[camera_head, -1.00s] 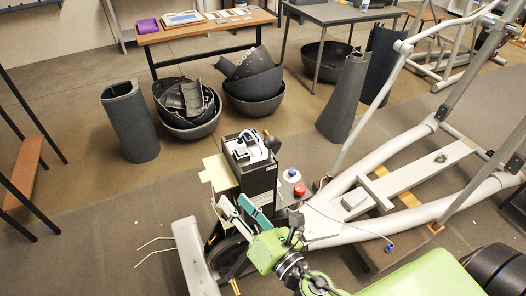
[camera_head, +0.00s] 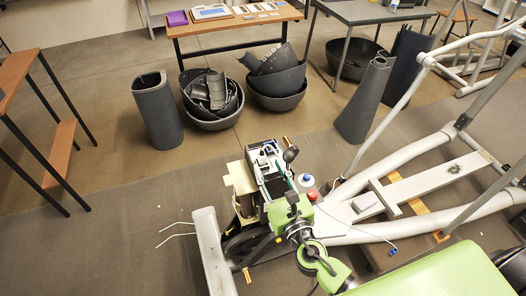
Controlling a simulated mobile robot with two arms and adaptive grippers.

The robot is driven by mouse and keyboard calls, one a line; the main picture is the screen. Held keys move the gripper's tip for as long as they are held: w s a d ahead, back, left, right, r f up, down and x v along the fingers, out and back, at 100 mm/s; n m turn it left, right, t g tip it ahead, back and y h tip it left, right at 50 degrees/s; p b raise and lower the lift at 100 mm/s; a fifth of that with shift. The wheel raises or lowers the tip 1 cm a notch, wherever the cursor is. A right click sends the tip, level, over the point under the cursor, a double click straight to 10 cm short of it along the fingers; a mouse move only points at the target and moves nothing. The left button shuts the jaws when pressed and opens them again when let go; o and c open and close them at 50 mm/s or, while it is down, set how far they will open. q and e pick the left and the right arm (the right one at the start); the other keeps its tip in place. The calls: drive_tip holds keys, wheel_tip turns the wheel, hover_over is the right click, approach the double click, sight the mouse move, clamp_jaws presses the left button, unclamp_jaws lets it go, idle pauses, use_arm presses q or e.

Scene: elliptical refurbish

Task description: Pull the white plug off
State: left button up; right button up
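A dark upright box (camera_head: 252,211) stands beside the grey frame, with small white, black and blue parts (camera_head: 266,150) on its top. I cannot tell which of these is the white plug. My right gripper (camera_head: 277,178), on a green and black arm coming from below, reaches over the top of the box. It covers much of the box, including its front. Its fingers blend with the dark parts, so I cannot tell how far apart they are or whether they touch anything. My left gripper is out of view.
A base with a blue knob (camera_head: 307,179) and red button (camera_head: 312,194) stands right of the box. A large grey tubular frame (camera_head: 415,190) fills the right. Dark bowls (camera_head: 275,92) and a dark curved shell (camera_head: 157,112) stand behind. Floor on the left is mostly clear.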

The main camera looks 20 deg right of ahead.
sight(263, 158)
drive_tip(key=w+p, duration=0.1)
drive_tip(key=w, duration=0.5)
drive_tip(key=shift+w+a, duration=0.15)
drive_tip(key=shift+w, duration=0.25)
clamp_jaws()
